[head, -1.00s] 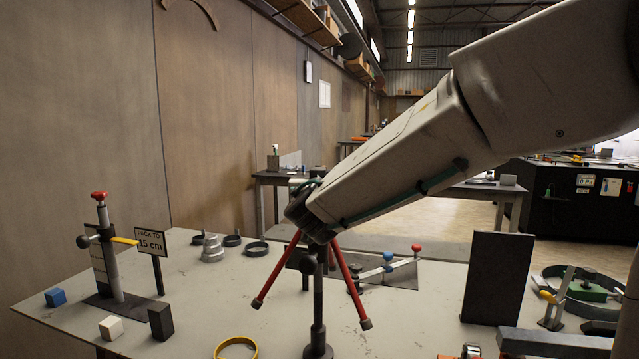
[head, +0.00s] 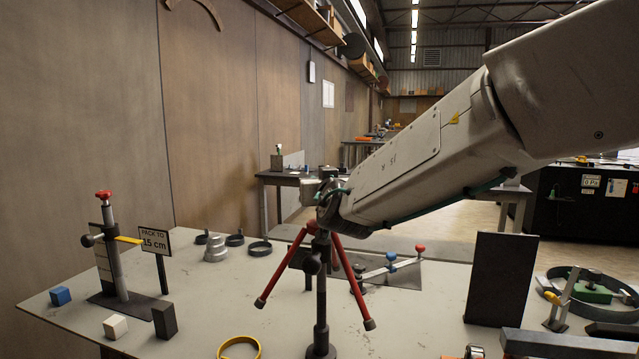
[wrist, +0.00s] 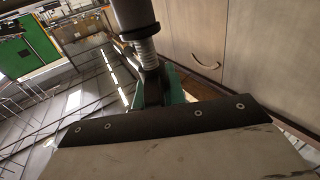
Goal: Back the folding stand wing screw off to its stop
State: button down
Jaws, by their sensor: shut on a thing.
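In the wrist view the wing screw (wrist: 148,52) shows a bare length of thread below a dark cylindrical part (wrist: 134,14). My gripper (wrist: 152,90), with teal fingers, is shut on the dark wing end of the screw. Much of the wing is hidden between the fingers.
A yellow ring (head: 239,340) lies at the front. A gauge post (head: 113,250) and small blocks are at left. A dark upright plate (head: 502,278) stands at right.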

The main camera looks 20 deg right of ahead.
jog(key=c, duration=1.5)
grip_release()
jog(key=shift+o, duration=0.2)
jog(key=s+a, duration=0.1)
jog(key=s, duration=0.6)
jog(key=shift+s, duration=0.35)
